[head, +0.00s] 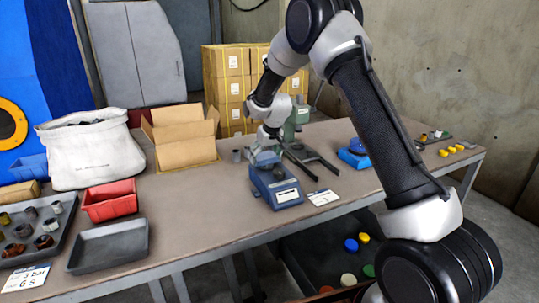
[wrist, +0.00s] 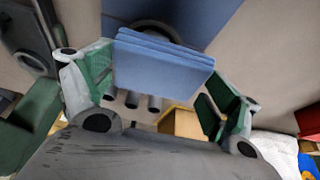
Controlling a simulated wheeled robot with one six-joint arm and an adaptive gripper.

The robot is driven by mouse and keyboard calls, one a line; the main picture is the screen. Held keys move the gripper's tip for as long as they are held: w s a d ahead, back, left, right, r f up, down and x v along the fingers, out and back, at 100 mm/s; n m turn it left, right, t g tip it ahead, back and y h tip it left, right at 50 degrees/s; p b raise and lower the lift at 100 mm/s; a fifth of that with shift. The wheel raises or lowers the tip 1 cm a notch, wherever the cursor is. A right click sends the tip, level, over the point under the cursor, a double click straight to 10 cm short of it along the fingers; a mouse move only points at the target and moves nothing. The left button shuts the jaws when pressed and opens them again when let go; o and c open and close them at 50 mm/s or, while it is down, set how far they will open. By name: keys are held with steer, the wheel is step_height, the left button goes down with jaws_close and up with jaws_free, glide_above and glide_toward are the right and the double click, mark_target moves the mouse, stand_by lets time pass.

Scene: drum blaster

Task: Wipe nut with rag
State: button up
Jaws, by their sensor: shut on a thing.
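My gripper (head: 266,150) is over the back of a blue block-shaped fixture (head: 285,195) on the workbench. In the wrist view my gripper (wrist: 160,95) is shut on a folded blue rag (wrist: 162,65), which lies between its green-padded fingers. In the head view the rag is small and partly hidden by the gripper. A dark round part (head: 279,171) sits on the fixture, just in front of the gripper. A dark curved edge shows behind the rag in the wrist view. I cannot tell whether either is the nut, or whether the rag touches it.
A grey tray of metal fittings (head: 68,222), an empty grey tray (head: 108,262), a red bin (head: 110,214), a white bag (head: 92,166) and an open cardboard box (head: 184,153) stand left. A dark stand (head: 318,160) and a blue object (head: 353,158) are right of the fixture.

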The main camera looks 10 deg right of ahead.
mark_target(273, 154)
steer(key=shift+s+a, duration=0.1)
steer(key=shift+a, duration=0.2)
steer(key=shift+w+d, duration=0.3)
steer(key=shift+d, duration=0.8)
steer(key=shift+w+d, duration=0.25)
steer(key=shift+d, duration=0.8)
steer(key=shift+s+a, duration=0.3)
steer(key=shift+a, duration=0.8)
steer(key=shift+s+a, duration=0.25)
steer(key=shift+a, duration=0.8)
steer(key=shift+w+d, duration=0.2)
steer(key=shift+d, duration=0.5)
steer(key=shift+w+d, duration=0.2)
steer(key=shift+d, duration=0.55)
steer(key=shift+w+d, duration=0.2)
steer(key=shift+d, duration=0.5)
